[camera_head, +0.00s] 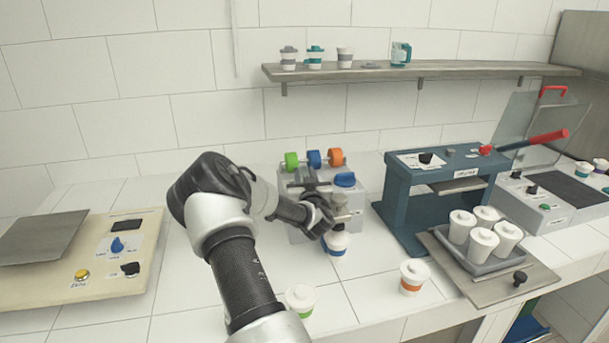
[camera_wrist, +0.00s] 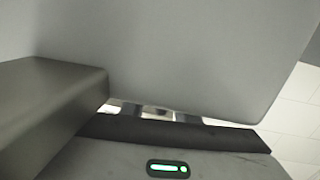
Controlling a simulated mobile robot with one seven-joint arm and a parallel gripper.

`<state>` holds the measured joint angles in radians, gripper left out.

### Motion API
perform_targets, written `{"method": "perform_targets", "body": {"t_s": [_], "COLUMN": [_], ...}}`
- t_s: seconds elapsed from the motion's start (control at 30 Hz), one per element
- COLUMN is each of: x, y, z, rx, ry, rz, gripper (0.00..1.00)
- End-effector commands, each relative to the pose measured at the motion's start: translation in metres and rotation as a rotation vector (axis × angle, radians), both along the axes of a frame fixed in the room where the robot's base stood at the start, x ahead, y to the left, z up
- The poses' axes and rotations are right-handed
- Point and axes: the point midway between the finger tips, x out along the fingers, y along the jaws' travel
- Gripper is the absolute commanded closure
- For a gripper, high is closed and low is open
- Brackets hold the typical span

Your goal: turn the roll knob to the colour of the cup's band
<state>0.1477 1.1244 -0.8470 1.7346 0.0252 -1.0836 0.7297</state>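The cup filler (camera_head: 301,228) is a grey machine at mid-counter. Green (camera_head: 291,161), blue (camera_head: 314,159) and orange (camera_head: 335,157) rolls sit along its top. A blue rounded part (camera_head: 345,180) is on its upper right; I cannot tell whether this is the roll knob. A white cup with a blue band (camera_head: 336,243) stands at the machine's front right, below my gripper (camera_head: 325,214). My gripper is close against the machine's front and covers part of it. The wrist view is filled by close grey and dark surfaces, so its fingers' opening and any contact are unclear.
A cup with an orange band (camera_head: 412,276) and one with a green band (camera_head: 300,299) stand at the front. A blue press (camera_head: 400,206) and a tray of lidded cups (camera_head: 451,254) are right. A beige panel (camera_head: 60,290) is left. A shelf (camera_head: 430,71) hangs above.

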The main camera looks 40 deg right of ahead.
Motion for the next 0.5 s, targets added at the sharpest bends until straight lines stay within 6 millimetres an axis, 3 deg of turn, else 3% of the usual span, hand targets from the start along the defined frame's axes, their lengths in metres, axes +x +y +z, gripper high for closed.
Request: {"method": "perform_targets", "body": {"t_s": [0.27, 0.5], "x": [0.001, 0.000], "y": [0.000, 0.000], "z": [0.008, 0.050], "rx": [-0.001, -0.002], "ry": [-0.005, -0.010], "rz": [0.001, 0.000], "gripper": [0.72, 0.72]}}
